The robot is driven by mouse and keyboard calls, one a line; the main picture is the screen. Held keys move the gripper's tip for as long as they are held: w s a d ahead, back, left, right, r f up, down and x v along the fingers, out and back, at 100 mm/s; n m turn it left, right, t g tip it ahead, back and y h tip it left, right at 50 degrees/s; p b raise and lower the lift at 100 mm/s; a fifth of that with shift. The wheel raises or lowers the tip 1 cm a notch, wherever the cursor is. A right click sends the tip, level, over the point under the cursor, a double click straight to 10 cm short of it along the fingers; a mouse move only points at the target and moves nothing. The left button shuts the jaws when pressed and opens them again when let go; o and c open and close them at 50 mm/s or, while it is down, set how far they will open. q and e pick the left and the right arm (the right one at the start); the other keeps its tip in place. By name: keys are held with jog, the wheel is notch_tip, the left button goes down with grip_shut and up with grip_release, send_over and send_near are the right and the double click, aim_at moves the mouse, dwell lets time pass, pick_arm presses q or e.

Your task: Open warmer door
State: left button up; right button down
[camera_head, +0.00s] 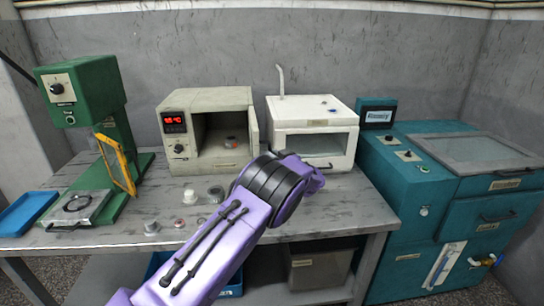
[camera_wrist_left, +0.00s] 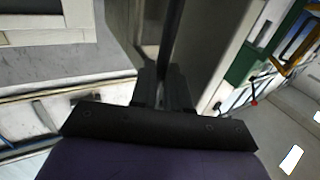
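The warmer (camera_head: 187,97) is a beige box with a red display and a knob, standing at the back of the table. Its front is open and the dark cavity shows a small item inside. The warmer door (camera_head: 254,128) is swung out at the right side of the opening, partly hidden by my purple left arm. In the left wrist view, my left gripper (camera_wrist_left: 165,84) has its black fingers close together around a dark bar (camera_wrist_left: 171,38), which looks like the door handle, in front of a grey panel. The head view hides these fingertips. My right gripper is not in view.
A white box (camera_head: 313,116) stands just right of the warmer. A green press (camera_head: 84,90) with a yellow guard (camera_head: 116,163) is at the left. Small parts (camera_head: 190,197) lie on the table (camera_head: 350,205) before the warmer. A teal cabinet (camera_head: 405,190) stands right.

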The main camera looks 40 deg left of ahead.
pick_arm(q)
jog(key=o, duration=0.3)
jog(key=shift+a+r, duration=0.15)
jog(key=shift+a, duration=0.1)
jog(key=shift+f, duration=0.25)
jog(key=shift+w+d, duration=0.1)
jog(key=shift+d, duration=0.1)
jog(key=b+v, duration=0.2)
jog(key=v, duration=0.8)
jog(key=shift+d+b, duration=0.2)
jog(key=shift+b, duration=0.1)
